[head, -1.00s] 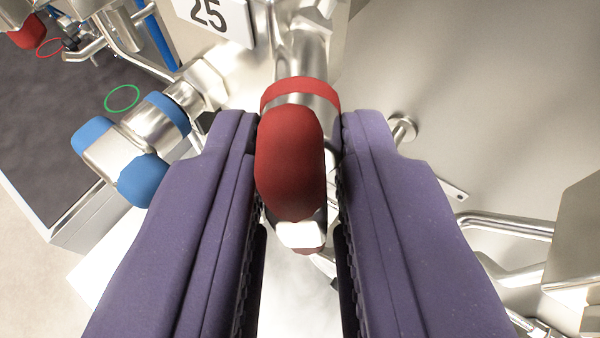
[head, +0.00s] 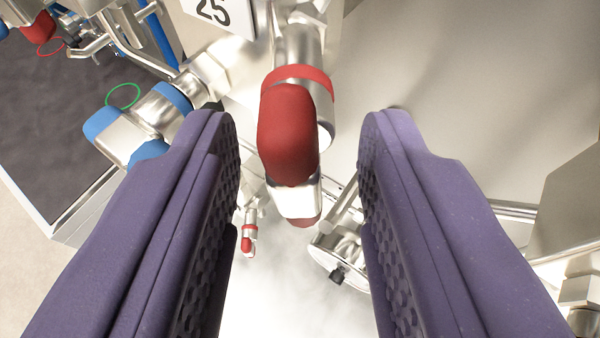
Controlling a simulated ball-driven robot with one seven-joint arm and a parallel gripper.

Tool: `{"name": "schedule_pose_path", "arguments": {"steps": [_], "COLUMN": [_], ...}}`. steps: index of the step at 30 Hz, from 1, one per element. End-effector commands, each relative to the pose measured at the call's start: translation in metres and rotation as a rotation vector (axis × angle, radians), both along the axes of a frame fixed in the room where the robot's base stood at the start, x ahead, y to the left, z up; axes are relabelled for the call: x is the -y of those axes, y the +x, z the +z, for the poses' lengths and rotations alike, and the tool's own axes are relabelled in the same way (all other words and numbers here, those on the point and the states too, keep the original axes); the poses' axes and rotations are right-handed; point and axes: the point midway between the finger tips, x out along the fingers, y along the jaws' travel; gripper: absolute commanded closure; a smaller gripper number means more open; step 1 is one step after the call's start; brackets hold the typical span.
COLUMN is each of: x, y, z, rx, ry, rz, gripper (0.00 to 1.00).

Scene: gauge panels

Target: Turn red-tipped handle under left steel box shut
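A red-tipped handle (head: 288,135) with a steel body and a red band hangs in the upper middle of the head view. It points down toward me, below a white plate marked 25 (head: 222,12). My gripper (head: 300,125) has its two purple fingers wide apart, one on each side of the handle. Clear gaps show between the handle and both fingers, so it is not held. I cannot tell which steel box this handle belongs to.
A blue-tipped handle (head: 135,130) sits close beside my left finger. A smaller red-tipped handle (head: 249,240) shows lower down between the fingers. A broad steel surface (head: 450,80) fills the right, with steel pipes and a box at the right edge.

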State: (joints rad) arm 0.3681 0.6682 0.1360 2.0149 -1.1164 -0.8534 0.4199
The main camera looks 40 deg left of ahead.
Motion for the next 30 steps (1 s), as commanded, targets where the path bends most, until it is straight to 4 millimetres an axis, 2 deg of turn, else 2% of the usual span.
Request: {"name": "schedule_pose_path", "arguments": {"steps": [6,10,22,26,30], "x": [0.023,0.032,0.036,0.033,0.036], "y": [-0.031,-0.044,-0.050,-0.053,-0.054], "z": [0.015,0.021,0.022,0.000,0.001], "rx": [-0.001,-0.001,0.006,0.159,0.349], "ry": [-0.001,-0.002,0.005,0.087,0.148], "rz": [-0.003,-0.002,0.002,0.027,0.014], "gripper": [0.62,0.62,0.62,0.62,0.62]}}
